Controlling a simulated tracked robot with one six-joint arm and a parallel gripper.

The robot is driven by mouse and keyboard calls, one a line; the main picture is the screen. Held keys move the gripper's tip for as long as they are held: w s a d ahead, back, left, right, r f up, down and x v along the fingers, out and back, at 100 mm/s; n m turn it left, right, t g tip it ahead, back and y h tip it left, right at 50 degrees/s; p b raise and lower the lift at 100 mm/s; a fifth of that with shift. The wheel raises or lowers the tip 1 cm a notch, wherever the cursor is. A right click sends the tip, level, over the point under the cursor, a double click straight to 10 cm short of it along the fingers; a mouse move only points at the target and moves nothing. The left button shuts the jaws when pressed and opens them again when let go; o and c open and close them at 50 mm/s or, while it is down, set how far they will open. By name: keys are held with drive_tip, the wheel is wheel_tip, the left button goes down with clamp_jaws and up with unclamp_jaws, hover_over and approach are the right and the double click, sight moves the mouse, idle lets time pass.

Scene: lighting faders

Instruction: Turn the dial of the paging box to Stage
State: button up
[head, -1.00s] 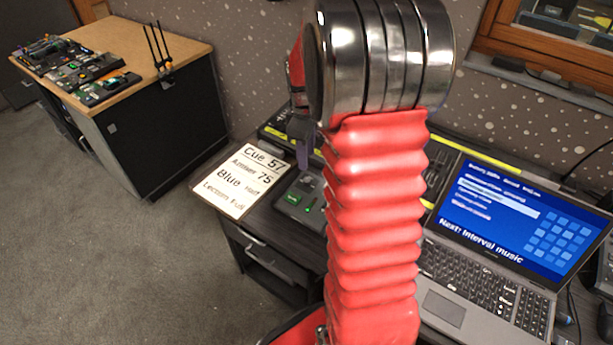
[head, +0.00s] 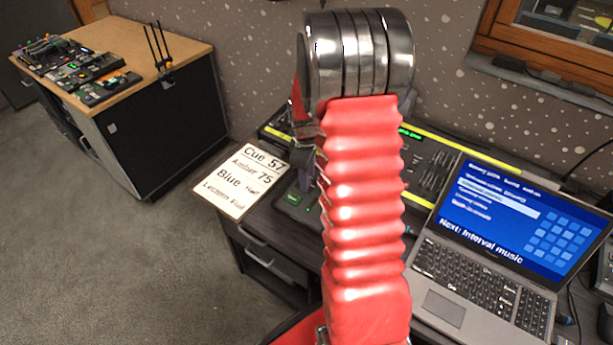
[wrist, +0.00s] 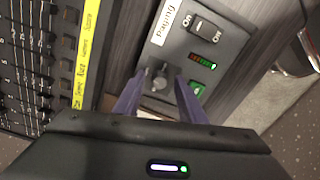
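The dial's position marks are not readable. In the head view the paging box (head: 292,199) is mostly hidden behind my red arm and gripper (head: 305,180).
A fader desk (wrist: 30,60) with a yellow label strip lies left of the box in the wrist view. In the head view, a cue card (head: 238,180) lies left of the box and an open laptop (head: 490,270) stands to the right. A wooden-topped cabinet (head: 180,60) stands behind left.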

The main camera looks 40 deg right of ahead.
drive_tip(key=shift+c, duration=0.3)
clamp_jaws()
drive_tip(key=shift+a, duration=0.25)
drive_tip(key=shift+d, duration=0.2)
